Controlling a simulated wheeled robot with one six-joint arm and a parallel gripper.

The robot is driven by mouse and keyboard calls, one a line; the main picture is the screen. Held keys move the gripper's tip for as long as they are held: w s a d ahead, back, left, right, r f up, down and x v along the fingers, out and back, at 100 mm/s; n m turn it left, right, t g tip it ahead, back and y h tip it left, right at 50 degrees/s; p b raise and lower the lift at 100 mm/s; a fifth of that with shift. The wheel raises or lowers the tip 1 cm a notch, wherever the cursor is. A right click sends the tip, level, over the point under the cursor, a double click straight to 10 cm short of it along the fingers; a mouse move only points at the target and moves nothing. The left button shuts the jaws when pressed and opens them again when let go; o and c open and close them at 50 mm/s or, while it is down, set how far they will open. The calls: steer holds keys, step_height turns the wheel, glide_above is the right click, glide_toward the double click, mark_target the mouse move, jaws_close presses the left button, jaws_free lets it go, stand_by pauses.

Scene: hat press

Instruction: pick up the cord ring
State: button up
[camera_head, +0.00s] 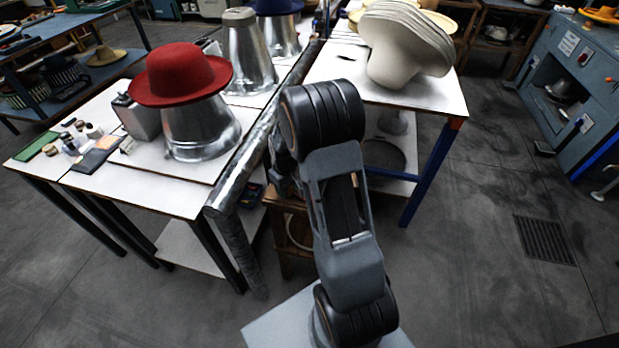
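A pale curved band (291,232), possibly the cord ring, shows low down inside a small brown wooden stand, just left of my arm. My arm hides its right part, so I cannot tell its full shape. My arm rises from the bottom centre and bends away from the camera at a black ribbed joint. Dark parts of the arm show behind that joint, above the wooden stand. My gripper's fingers are hidden behind the arm, so I cannot see whether they hold anything.
A red hat (180,74) sits on a metal block (200,128) on the left white table (185,202). A stack of pale hat bodies (405,45) stands on the right table (440,98). A grey machine (585,75) stands far right.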

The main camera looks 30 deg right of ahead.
jaws_close()
steer(key=shift+r, duration=0.15)
